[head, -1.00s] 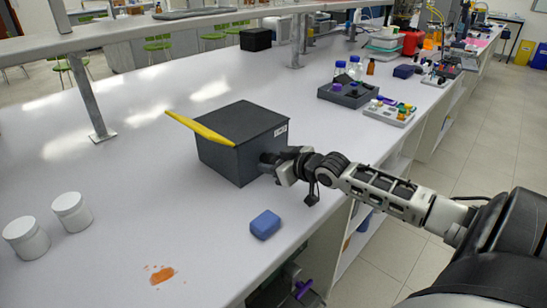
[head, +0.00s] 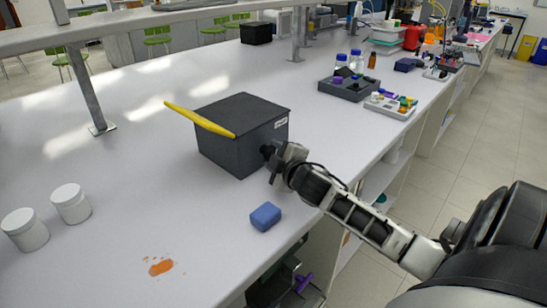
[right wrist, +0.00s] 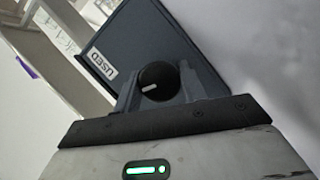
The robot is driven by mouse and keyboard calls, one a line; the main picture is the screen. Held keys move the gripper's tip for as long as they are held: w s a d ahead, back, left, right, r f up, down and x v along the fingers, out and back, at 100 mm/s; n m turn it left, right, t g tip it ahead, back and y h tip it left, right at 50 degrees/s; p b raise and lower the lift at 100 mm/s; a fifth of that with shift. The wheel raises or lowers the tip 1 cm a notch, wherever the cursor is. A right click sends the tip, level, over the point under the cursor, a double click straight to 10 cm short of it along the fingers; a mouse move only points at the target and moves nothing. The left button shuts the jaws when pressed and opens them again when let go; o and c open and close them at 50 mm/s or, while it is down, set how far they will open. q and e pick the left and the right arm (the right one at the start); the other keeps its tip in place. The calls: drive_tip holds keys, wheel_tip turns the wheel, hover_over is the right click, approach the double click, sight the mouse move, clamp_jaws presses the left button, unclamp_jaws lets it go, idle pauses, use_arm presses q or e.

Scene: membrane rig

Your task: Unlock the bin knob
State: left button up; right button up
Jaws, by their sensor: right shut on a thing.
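The bin is a dark grey box (head: 228,153) standing on the white bench in the head view. A yellow bar lies along the left side of its top (head: 200,119). Its black round knob (right wrist: 156,81) sits on the side facing my right arm and carries a white pointer mark, which lies nearly level in the right wrist view. My right gripper (head: 270,154) is shut on the knob, with one finger on each side of it. A white label reading "USED" (right wrist: 103,62) is beside the knob. My left gripper is not in view.
A blue block (head: 265,216) lies near the bench's front edge, below my right gripper. An orange spill (head: 160,267) and two white jars (head: 70,203) are to the left. A dark rack (head: 349,88) and a pale tray (head: 390,105) stand farther right.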

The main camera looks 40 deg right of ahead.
drive_tip(key=shift+f+n+t+h+b, duration=0.15)
drive_tip(key=shift+n+t+h+b, duration=0.2)
drive_tip(key=shift+n+b, duration=0.4)
drive_tip(key=shift+n, duration=0.55)
use_arm(q)
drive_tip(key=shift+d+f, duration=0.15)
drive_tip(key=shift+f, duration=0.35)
drive_tip(key=shift+b, duration=0.3)
use_arm(e)
drive_tip(key=shift+n+t, duration=0.25)
drive_tip(key=shift+n, duration=0.05)
drive_tip(key=o, duration=1)
drive_tip(key=v, duration=0.8)
drive_tip(key=b+v, duration=0.1)
drive_tip(key=v, duration=0.7)
drive_tip(key=shift+w+a, duration=0.1)
drive_tip(key=shift+a, duration=0.1)
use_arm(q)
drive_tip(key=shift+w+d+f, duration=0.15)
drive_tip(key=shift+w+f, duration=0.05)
